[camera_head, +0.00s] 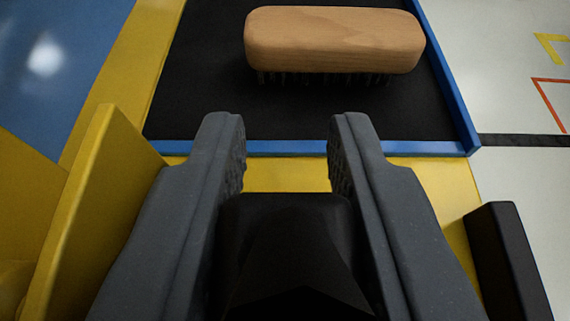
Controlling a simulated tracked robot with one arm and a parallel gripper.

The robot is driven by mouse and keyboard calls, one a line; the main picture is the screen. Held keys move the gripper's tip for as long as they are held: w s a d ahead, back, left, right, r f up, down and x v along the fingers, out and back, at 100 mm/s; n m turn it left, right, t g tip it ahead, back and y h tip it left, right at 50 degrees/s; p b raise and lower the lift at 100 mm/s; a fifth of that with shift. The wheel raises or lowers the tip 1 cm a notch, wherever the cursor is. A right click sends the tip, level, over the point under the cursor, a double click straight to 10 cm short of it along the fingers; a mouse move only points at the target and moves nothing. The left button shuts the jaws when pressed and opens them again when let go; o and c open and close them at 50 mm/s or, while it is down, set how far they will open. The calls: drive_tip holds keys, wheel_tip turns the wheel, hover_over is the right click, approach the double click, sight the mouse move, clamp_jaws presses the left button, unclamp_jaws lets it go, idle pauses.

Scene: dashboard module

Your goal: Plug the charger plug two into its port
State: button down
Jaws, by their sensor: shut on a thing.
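My gripper (287,150) points forward, with its two dark grey fingers apart on either side of a black block-like thing (285,235). The gripper is shut on this black thing, which looks like the charger plug. Its top face and sloping near side show, but its front end and any prongs are hidden. No number is visible on it. The fingertips reach just to the near blue edge of a tray. I cannot make out a charger port in this view.
A wooden brush (335,40) with dark bristles lies in a black tray with a blue rim (290,148) ahead. A yellow upright panel (85,215) stands close on the left. A black block (507,260) stands at the right. Pale floor with coloured markings lies beyond.

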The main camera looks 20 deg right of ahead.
drive_tip(key=shift+f, duration=0.2)
drive_tip(key=c, duration=1.1)
unclamp_jaws()
drive_tip(key=shift+a, duration=0.1)
drive_tip(key=shift+r, duration=0.1)
drive_tip(key=shift+a, duration=0.1)
drive_tip(key=p+v, duration=0.1)
drive_tip(key=v, duration=0.8)
drive_tip(key=p+v, duration=0.1)
drive_tip(key=v, duration=0.3)
drive_tip(key=shift+s+p, duration=0.35)
drive_tip(key=shift+s, duration=0.05)
drive_tip(key=shift+s, duration=0.1)
